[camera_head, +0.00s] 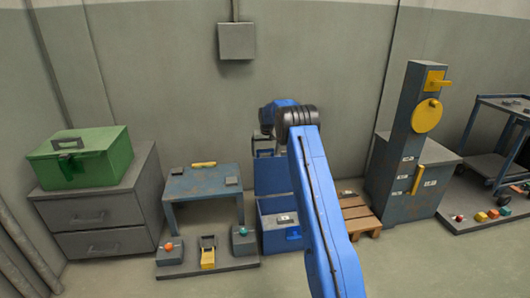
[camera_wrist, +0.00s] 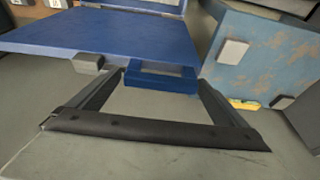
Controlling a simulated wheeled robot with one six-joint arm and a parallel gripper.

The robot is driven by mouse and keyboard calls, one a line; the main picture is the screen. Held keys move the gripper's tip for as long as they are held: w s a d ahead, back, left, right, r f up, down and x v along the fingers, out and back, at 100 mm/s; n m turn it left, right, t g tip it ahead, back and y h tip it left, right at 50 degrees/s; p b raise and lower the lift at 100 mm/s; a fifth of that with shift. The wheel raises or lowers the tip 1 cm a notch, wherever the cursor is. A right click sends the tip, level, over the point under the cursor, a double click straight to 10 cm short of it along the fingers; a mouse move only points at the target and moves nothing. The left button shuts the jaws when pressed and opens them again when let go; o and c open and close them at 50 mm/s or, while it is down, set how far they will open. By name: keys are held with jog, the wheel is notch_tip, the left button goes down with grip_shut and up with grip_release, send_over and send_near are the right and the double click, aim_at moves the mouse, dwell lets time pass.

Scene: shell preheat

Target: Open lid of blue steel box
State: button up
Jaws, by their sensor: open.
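The blue steel box (camera_head: 272,240) stands on the floor in the middle of the head view. Its lid (camera_head: 270,176) is raised and stands up at the back, and the box is open at the top. A small pale item (camera_head: 287,218) shows at the opening. My gripper (camera_head: 265,147) is at the top edge of the lid, partly hidden by my arm. In the wrist view my gripper (camera_wrist: 161,80) is open, its fingers apart on either side of the lid's blue handle (camera_wrist: 160,80). The lid (camera_wrist: 100,36) fills the upper left. Whether the fingers touch the handle is unclear.
A worn blue table (camera_head: 200,183) stands left of the box, with low grey fixtures on the floor in front. A wooden pallet (camera_head: 358,212) and a grey-blue cabinet (camera_head: 405,195) are to the right. A green box (camera_head: 85,160) sits on drawers further left. The wall is close behind.

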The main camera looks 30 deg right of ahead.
jog(key=v, duration=1.7)
jog(key=shift+s+r, duration=0.15)
jog(key=s+a+r, duration=1)
jog(key=s+r, duration=0.2)
jog(key=s, duration=0.3)
jog(key=s+a+r+n, duration=0.1)
jog(key=s+a+r, duration=0.25)
jog(key=s, duration=0.55)
jog(key=s+a+r+n, duration=0.1)
jog(key=s+a+r, duration=0.1)
jog(key=s+a, duration=0.5)
jog(key=s+a+f+t, duration=0.1)
jog(key=s+a, duration=0.1)
jog(key=s, duration=0.9)
jog(key=s+a+f, duration=0.1)
jog(key=s+a, duration=0.1)
jog(key=s, duration=0.9)
jog(key=s+a+f, duration=0.1)
jog(key=s+f, duration=0.4)
jog(key=s, duration=0.4)
jog(key=s+a+f+n+y, duration=0.1)
jog(key=s+a+f, duration=0.1)
jog(key=s+f, duration=0.3)
jog(key=s, duration=0.3)
jog(key=shift+s, duration=0.35)
